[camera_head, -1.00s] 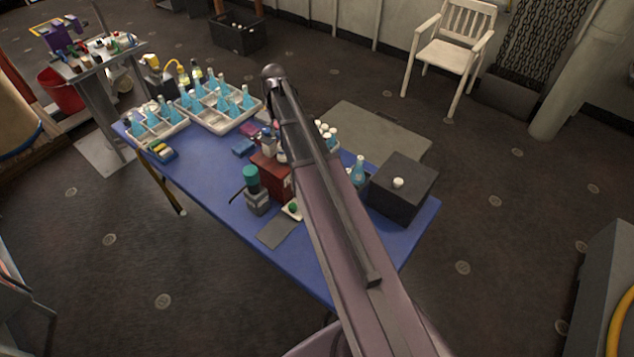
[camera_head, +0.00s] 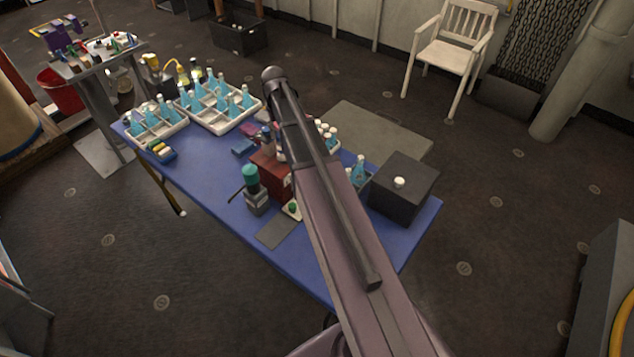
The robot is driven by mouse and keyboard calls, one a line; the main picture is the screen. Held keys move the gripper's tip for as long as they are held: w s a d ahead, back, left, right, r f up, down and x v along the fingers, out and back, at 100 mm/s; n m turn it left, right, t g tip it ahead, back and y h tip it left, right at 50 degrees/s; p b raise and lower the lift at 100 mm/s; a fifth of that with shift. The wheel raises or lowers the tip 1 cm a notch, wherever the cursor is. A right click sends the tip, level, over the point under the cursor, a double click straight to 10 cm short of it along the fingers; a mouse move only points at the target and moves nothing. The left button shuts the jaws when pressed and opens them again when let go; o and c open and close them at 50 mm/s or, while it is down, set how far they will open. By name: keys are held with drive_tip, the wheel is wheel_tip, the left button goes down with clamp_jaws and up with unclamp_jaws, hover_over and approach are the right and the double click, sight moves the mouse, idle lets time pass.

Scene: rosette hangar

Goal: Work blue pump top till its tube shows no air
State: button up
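My arm reaches up across the blue table (camera_head: 205,178) and hides part of its middle. My gripper is hidden or too small to make out. Blue cone-shaped bottles with pale tops stand in the pale divided trays (camera_head: 228,127) at the far left of the table. A single blue bottle (camera_head: 359,173) with a pale top stands right of my arm, beside the dark box. A teal-topped grey device (camera_head: 252,186) stands left of my arm. I cannot tell which is the blue pump, and no tube or air in it can be made out.
A dark box (camera_head: 404,190) with a white knob stands at the table's right end. A dark red box (camera_head: 270,172) and a grey mat (camera_head: 275,233) lie near my arm. A white chair (camera_head: 447,55) stands behind.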

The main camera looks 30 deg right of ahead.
drive_tip(key=shift+r+p, duration=0.95)
drive_tip(key=shift+p, duration=0.05)
idle(0.6)
drive_tip(key=shift+f+b, duration=1.05)
idle(0.7)
drive_tip(key=o, duration=0.8)
drive_tip(key=shift+o, duration=0.2)
drive_tip(key=shift+r, duration=0.1)
drive_tip(key=shift+r+p, duration=3.45)
drive_tip(key=shift+p, duration=0.1)
